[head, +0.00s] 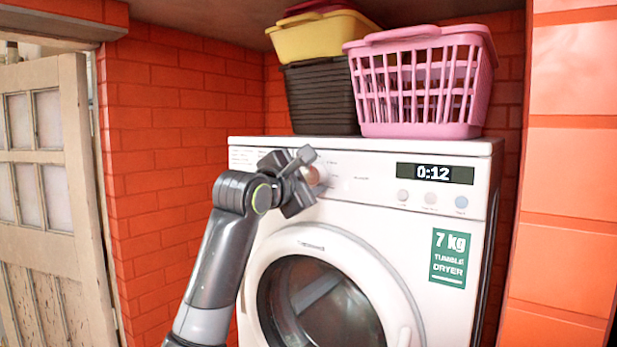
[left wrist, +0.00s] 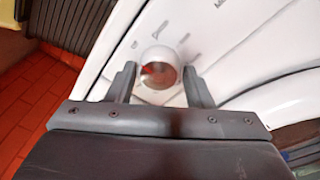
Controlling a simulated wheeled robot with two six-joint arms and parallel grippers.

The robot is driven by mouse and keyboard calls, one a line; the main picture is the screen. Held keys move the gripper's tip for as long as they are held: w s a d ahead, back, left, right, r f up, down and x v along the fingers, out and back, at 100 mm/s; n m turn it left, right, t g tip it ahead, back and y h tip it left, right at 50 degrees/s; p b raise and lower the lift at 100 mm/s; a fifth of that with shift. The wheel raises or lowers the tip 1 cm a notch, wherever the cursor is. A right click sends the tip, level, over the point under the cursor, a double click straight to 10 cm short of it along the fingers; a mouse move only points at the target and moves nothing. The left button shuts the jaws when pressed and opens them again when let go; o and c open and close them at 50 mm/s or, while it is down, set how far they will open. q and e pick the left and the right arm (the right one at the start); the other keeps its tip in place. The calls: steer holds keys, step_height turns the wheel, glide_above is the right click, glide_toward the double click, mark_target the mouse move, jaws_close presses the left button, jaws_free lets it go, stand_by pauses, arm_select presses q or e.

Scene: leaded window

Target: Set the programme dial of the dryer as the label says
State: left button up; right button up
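The white dryer (head: 400,222) stands in a brick alcove. Its programme dial (head: 312,175) is on the front panel, partly hidden by my left gripper (head: 305,180) in the head view. In the left wrist view the round dial (left wrist: 172,58) sits between the two fingers of my left gripper (left wrist: 158,80), with a red mark on its face. The fingers are spread on either side of it; whether either touches it is hard to tell. Small words around the dial are too blurred to read. My right gripper is not in view.
A display (head: 434,174) reads 0:12, above several round buttons. A green label (head: 450,257) says 7 kg tumble dryer. Below is the round door (head: 388,285). A pink basket (head: 425,130), a dark crate (head: 318,95) and a yellow basket (head: 320,38) are on top.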

arm_select(q)
steer(key=c, duration=0.5)
steer(key=shift+c, duration=0.2)
steer(key=shift+m, duration=0.3)
